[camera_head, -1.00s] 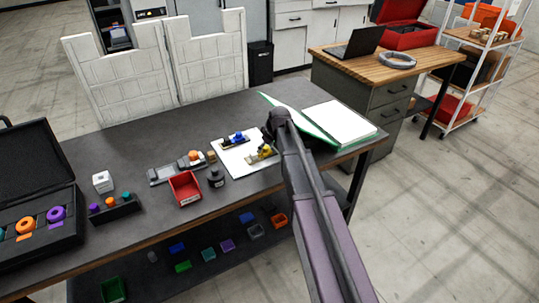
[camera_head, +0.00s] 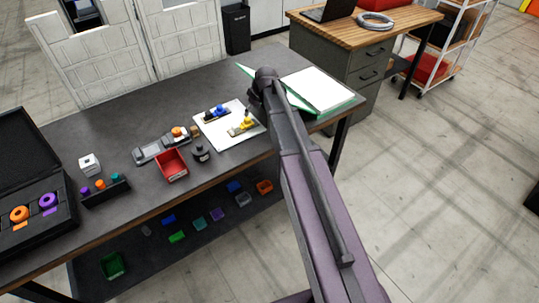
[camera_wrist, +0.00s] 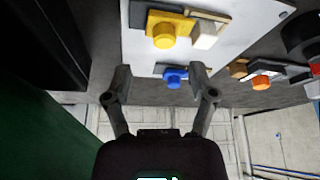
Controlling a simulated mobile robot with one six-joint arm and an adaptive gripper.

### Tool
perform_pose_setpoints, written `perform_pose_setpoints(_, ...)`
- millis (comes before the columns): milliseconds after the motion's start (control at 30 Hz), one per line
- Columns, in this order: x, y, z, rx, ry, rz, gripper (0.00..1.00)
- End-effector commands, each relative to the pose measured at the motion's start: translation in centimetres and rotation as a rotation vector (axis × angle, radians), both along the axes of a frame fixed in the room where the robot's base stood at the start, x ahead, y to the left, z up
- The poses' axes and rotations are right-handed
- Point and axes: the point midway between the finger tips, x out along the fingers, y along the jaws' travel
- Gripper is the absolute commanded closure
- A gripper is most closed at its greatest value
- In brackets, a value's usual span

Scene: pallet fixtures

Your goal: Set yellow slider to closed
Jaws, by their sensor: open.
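The yellow slider (camera_head: 243,125) sits on a white board (camera_head: 212,134) on the dark table, beside the blue slider (camera_head: 216,112). In the wrist view the yellow slider's round knob (camera_wrist: 165,36) stands on a yellow block on a dark track, with a whitish block (camera_wrist: 207,35) to its right. The blue slider (camera_wrist: 175,77) shows between my fingers in the picture. My gripper (camera_wrist: 160,78) is open and empty, with the yellow knob beyond its fingertips; contact is not visible.
A green-edged open case or binder (camera_head: 318,92) lies right of my arm. Left of the board are a black round item (camera_head: 201,154), a red bin (camera_head: 172,165), a grey fixture with an orange knob (camera_head: 179,132) and an open black case (camera_head: 30,215). The table's front-left area has some bare surface.

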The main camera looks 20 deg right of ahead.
Motion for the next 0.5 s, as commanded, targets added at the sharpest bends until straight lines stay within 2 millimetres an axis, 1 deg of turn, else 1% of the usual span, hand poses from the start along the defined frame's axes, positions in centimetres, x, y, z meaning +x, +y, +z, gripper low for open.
perform_pose_setpoints(33,-0.2,-0.1,0.9,0.0,0.0,0.0,0.27)
perform_pose_setpoints(167,-0.6,-0.4,1.9,0.0,0.0,0.0,0.27)
perform_pose_setpoints(233,-1.9,-0.1,1.4,0.0,0.017,-0.018,0.27)
perform_pose_setpoints(500,-5.7,0.4,1.4,-0.004,0.082,-0.091,0.27)
